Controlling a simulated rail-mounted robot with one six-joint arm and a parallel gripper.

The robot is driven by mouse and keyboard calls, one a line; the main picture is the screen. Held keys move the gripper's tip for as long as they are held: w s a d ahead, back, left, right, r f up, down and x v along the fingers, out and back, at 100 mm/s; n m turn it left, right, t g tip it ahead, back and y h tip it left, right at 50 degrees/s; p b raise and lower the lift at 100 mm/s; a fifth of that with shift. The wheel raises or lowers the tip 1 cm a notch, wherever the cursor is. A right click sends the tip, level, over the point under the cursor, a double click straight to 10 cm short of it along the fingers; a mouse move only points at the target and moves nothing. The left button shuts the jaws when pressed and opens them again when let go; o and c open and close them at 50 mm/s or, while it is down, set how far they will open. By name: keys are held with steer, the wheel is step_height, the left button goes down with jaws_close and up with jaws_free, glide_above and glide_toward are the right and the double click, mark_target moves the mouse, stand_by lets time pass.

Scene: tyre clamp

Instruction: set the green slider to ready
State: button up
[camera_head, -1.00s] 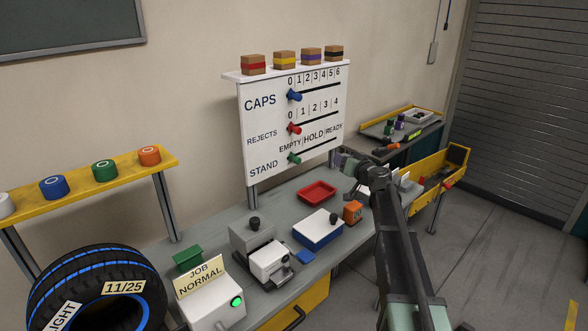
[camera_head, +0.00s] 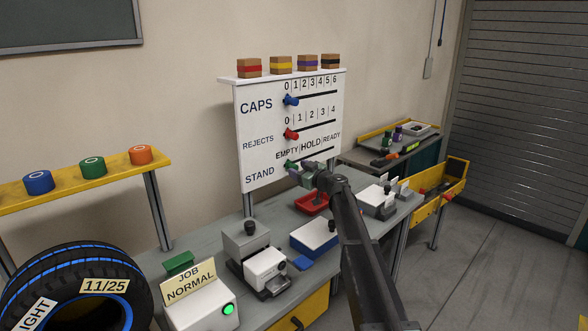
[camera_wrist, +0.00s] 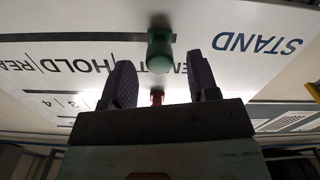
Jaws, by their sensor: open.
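The green slider (camera_head: 291,166) sits at the left end of the STAND row, by the word EMPTY, on the white board (camera_head: 262,112). In the wrist view the green slider (camera_wrist: 160,50) stands between my two open fingers, just beyond their tips. My gripper (camera_head: 306,167) is at the board's lower part, right by the slider; in the wrist view my gripper (camera_wrist: 162,78) is open and empty. The picture does not show either finger touching the slider. The READY label (camera_head: 331,137) is at the right end of the row.
The red slider (camera_head: 291,134) and blue slider (camera_head: 291,100) sit above on the same board. Below are a red tray (camera_head: 312,203), a blue-and-white box (camera_head: 315,238) and a grey machine (camera_head: 247,243) on the bench. Striped blocks (camera_head: 281,65) stand on the board's top ledge.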

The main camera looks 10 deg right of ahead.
steer(key=x, duration=0.3)
jaws_close()
steer(key=shift+d, duration=0.1)
